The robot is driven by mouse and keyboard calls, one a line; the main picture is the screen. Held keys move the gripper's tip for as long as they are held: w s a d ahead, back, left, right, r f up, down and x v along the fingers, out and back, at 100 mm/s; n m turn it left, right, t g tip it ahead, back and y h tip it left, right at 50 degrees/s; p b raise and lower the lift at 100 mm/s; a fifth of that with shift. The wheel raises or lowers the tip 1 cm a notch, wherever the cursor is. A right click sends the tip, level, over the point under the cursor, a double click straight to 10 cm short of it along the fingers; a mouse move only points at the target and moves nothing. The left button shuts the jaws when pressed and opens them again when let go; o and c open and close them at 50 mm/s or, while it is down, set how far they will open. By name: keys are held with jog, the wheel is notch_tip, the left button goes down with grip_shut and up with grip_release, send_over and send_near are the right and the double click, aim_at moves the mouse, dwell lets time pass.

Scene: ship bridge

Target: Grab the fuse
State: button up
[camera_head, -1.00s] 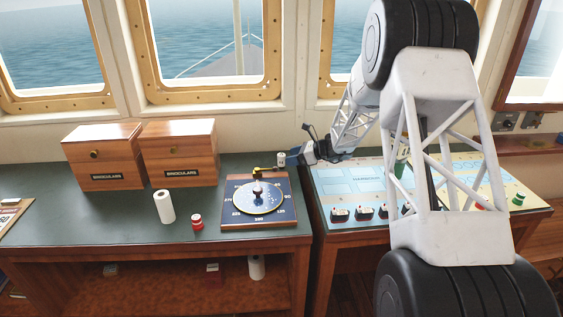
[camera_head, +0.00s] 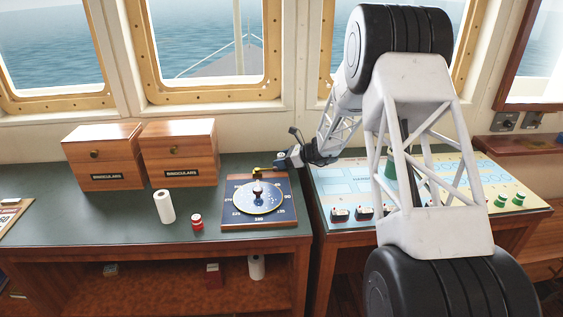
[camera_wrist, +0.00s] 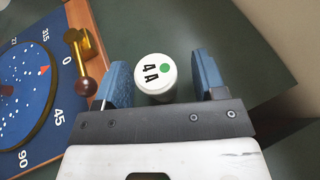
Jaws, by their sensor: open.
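The fuse (camera_wrist: 155,76) is a white cylinder with a green dot and dark "4A" lettering on its end face in the wrist view. My gripper (camera_wrist: 161,70) is open, with one blue finger on each side of the fuse. A gap shows on the right; the left finger is closer to it. In the head view my gripper (camera_head: 284,160) is at the back right of the dark green counter, and largely hides the fuse there.
A compass board (camera_head: 234,216) with a brass arm and knob lies just left of the fuse. Two binocular boxes (camera_head: 113,181), a white cylinder (camera_head: 164,207) and a red-and-white cylinder (camera_head: 197,222) stand further left. A control panel (camera_head: 345,178) is to the right.

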aim_at(281, 154)
dwell(0.5)
jog(key=c, duration=1)
jog(key=shift+r, duration=0.1)
jog(key=shift+r, duration=0.7)
notch_tip(281, 154, up, 2)
jog(key=shift+r, duration=0.1)
jog(key=s, duration=0.5)
jog(key=s+d, duration=0.1)
jog(key=s, duration=0.4)
jog(key=s+r, duration=0.1)
jog(key=s, duration=0.5)
jog(key=shift+d+r, duration=0.1)
jog(key=shift+d, duration=0.15)
